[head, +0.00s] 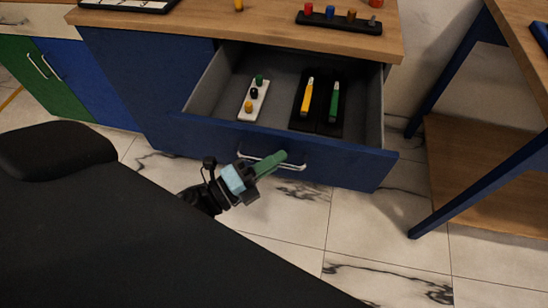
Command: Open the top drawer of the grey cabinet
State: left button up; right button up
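A blue cabinet (160,85) with a wooden top stands ahead; no grey cabinet shows. The drawer (345,165) directly under the top is pulled well out, and its grey inside shows. A metal bar handle (296,167) is on its blue front. My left gripper (270,163), with green fingers, is at the middle of this handle. The fingers look closed together over the bar, whose ends show on both sides of them. My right gripper is not in view.
The drawer holds a white block with coloured pegs (254,100) and a black tray (328,130) with yellow and green tools. A peg rack (340,25) stands on the countertop (240,30). A blue-legged table (460,90) is at right. Marble floor (290,215) is clear.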

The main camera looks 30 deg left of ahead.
pick_arm(q)
jog(key=shift+o, duration=0.6)
jog(key=shift+s+a+f, duration=0.1)
jog(key=shift+s, duration=0.1)
jog(key=r+b+v, duration=0.1)
jog(key=v, duration=0.6)
jog(key=shift+f, duration=0.4)
jog(key=shift+s+a, duration=0.1)
jog(key=shift+s, duration=0.05)
